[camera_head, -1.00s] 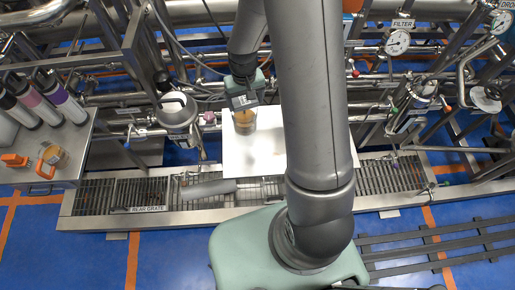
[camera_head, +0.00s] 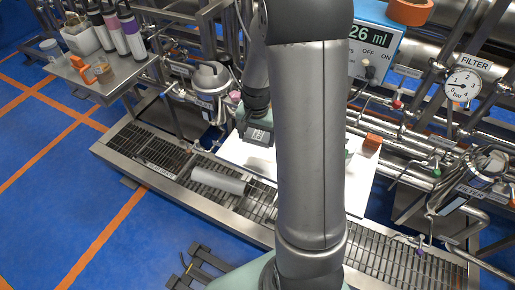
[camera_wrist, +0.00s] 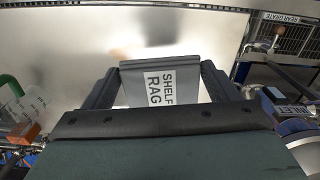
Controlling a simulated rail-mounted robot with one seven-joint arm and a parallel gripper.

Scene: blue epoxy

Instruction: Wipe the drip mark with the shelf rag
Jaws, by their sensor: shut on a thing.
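My gripper (camera_head: 258,136) is over the white panel (camera_head: 240,153) in the head view. In the wrist view my gripper (camera_wrist: 161,72) is shut on a grey rag block (camera_wrist: 134,88) with a white label reading SHELF RAG. The rag is between both fingers, over the white panel (camera_wrist: 60,38). A faint brownish smear (camera_wrist: 120,53), perhaps the drip mark, shows on the panel just beyond the rag's far left edge. Whether the rag touches the panel is not clear. My arm hides part of the panel in the head view.
An orange block (camera_head: 372,142) is at the panel's right. A grey cylinder (camera_head: 219,181) lies on the floor grate (camera_head: 150,150). A side shelf (camera_head: 125,80) with bottles stands at upper left. Pipes and a filter gauge (camera_head: 463,84) crowd the right.

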